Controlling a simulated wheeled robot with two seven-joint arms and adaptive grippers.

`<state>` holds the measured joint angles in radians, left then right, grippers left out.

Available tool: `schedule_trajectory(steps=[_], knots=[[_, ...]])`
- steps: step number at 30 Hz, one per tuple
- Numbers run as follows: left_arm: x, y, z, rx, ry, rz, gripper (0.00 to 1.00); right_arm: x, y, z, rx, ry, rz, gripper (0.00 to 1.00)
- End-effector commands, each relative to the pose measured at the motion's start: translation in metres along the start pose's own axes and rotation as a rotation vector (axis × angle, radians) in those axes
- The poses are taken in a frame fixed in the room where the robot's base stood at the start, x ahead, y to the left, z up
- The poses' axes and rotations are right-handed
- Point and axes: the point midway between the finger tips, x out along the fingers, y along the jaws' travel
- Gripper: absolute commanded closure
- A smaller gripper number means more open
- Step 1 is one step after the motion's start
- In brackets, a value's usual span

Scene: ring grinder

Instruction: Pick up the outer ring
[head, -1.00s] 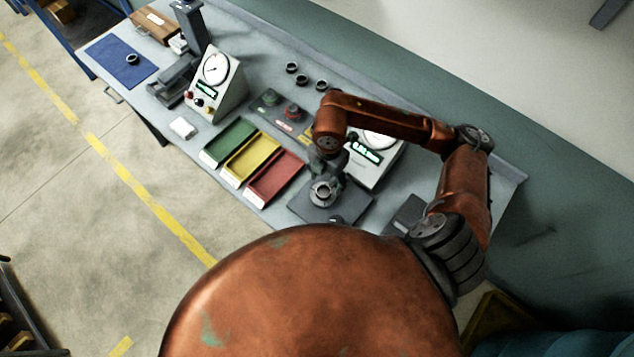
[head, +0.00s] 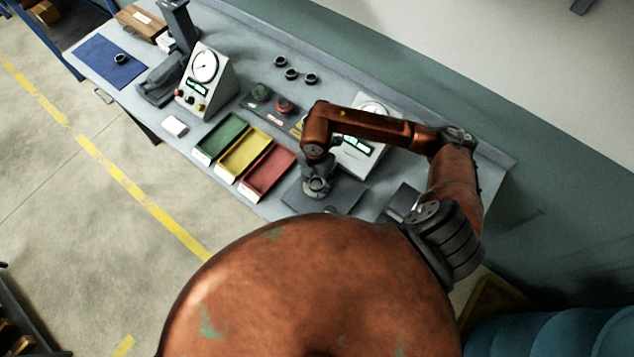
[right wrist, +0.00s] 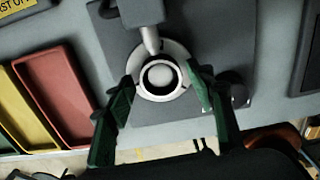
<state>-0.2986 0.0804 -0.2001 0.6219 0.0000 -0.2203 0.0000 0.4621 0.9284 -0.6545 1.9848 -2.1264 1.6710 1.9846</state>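The outer ring (right wrist: 143,88) is a pale metal ring with a dark inside around a round centre. It sits on a round grey seat on the dark gauge plate. In the head view the ring (head: 316,185) is partly covered by my right gripper (head: 317,172), which points down over it. In the right wrist view my right gripper (right wrist: 161,76) is open, with one green-padded finger on each side of the ring and seat. Contact between fingers and ring cannot be told. My left gripper is not in view.
Green (head: 208,151), yellow (head: 231,166) and red (head: 255,184) trays lie left of the plate. A gauge box with a display (head: 352,157) stands behind it. Three dark rings (head: 291,74) sit at the bench's back; another lies on a blue mat (head: 100,67).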

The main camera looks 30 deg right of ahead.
Motion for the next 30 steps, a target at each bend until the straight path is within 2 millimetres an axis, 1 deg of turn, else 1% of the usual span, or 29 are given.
schedule_trajectory(steps=[1, 2, 18, 26, 30], knots=[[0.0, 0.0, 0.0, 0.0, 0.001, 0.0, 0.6, 0.0, 0.0, 0.0, 0.0, 0.0, 0.0, 0.55], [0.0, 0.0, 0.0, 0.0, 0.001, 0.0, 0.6, 0.0, 0.0, 0.0, 0.0, 0.0, 0.0, 0.57], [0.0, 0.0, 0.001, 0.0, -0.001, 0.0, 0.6, -0.001, 0.0, 0.0, 0.001, 0.0, 0.001, 0.94], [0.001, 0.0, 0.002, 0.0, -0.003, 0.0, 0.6, -0.003, 0.0, 0.0, 0.0, 0.0, 0.001, 0.94], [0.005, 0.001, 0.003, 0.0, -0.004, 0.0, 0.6, -0.014, 0.001, 0.001, -0.001, -0.002, 0.005, 0.94]])
